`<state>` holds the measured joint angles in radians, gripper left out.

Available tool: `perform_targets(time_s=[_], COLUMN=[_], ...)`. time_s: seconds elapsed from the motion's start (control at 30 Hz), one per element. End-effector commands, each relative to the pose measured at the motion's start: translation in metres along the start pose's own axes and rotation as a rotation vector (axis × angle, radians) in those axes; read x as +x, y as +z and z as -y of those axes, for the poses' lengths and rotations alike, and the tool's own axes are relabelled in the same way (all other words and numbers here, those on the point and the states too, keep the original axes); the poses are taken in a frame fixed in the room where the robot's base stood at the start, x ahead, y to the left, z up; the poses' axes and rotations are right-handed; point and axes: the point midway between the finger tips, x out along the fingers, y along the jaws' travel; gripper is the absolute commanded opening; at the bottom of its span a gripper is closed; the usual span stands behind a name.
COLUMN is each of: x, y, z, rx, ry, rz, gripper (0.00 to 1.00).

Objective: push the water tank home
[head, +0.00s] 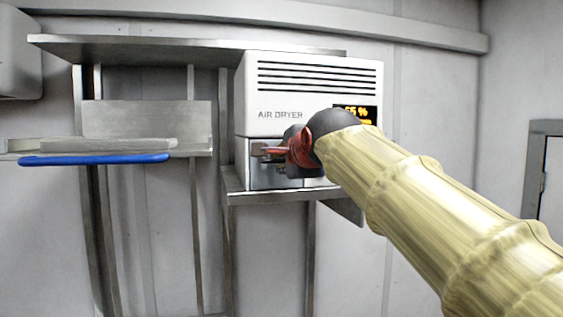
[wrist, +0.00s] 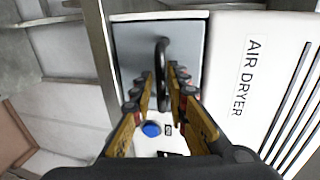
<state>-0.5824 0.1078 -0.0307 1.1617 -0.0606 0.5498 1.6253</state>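The white air dryer (head: 300,95) stands on a metal shelf against the wall. The water tank is the grey-fronted part (head: 262,176) low on the dryer, partly hidden behind my gripper (head: 272,151). In the wrist view the tank's grey front (wrist: 133,45) carries a black upright loop handle (wrist: 161,60). My gripper also shows there (wrist: 162,75), with one finger on each side of the handle. A gap shows between the fingers, so it looks open; contact with the handle is unclear. How far the tank stands out of the dryer is hard to tell.
A shelf at the left holds a flat grey tray (head: 90,146) with a blue front bar (head: 95,160). The dryer's shelf (head: 275,196) lies just under the tank. A blue round spot (wrist: 151,129) shows between my fingers.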

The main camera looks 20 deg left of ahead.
Motion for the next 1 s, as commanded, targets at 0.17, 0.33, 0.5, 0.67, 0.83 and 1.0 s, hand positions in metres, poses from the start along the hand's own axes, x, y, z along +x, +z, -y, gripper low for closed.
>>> perform_targets(time_s=[0.17, 0.33, 0.5, 0.67, 0.83, 1.0], x=[-0.033, -0.066, -0.093, -0.108, -0.113, -0.113], y=[0.000, 0.000, 0.000, 0.000, 0.000, 0.000], z=[0.003, 0.002, 0.002, 0.002, 0.001, 0.001], rx=[0.000, 0.000, 0.001, 0.000, 0.000, 0.000], ry=[-0.007, -0.005, -0.004, -0.004, -0.004, -0.004], rz=[0.000, 0.000, 0.000, 0.000, 0.000, 0.000], gripper=[0.16, 0.16, 0.16, 0.16, 0.16, 0.16])
